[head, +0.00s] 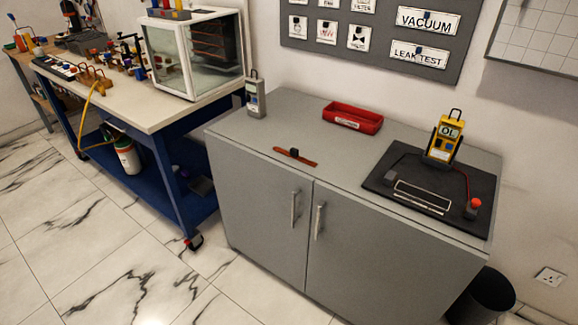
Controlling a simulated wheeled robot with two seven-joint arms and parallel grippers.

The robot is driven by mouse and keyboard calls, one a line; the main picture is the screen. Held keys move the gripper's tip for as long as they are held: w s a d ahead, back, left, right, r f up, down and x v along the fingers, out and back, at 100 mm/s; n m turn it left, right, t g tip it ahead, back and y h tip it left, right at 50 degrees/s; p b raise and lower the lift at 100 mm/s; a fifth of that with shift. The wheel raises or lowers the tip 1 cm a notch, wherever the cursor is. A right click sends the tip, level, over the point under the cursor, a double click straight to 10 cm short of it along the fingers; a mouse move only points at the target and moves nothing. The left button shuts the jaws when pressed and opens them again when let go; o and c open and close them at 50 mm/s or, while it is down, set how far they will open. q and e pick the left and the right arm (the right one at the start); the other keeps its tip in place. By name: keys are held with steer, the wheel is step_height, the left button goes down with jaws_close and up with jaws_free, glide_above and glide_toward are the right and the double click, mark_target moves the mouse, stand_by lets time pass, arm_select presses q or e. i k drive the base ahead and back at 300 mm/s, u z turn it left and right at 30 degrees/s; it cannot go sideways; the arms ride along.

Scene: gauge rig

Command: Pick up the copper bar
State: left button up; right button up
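A thin copper-coloured bar (308,161) lies on the grey cabinet top (290,125), near its front edge and left of the middle. A small dark block (294,153) sits at about the middle of the bar. Neither of my grippers is in the head view.
A red tray (353,117) stands behind the bar. A black mat (400,175) with a yellow meter (444,137) reading OL and a red-topped post (472,208) is to the right. A grey handheld device (255,98) stands at the back left. The top around the bar is clear.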

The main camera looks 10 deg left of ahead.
mark_target(294, 153)
steer(key=u, duration=1.35)
steer(key=i, duration=1.2)
steer(key=z, duration=1.45)
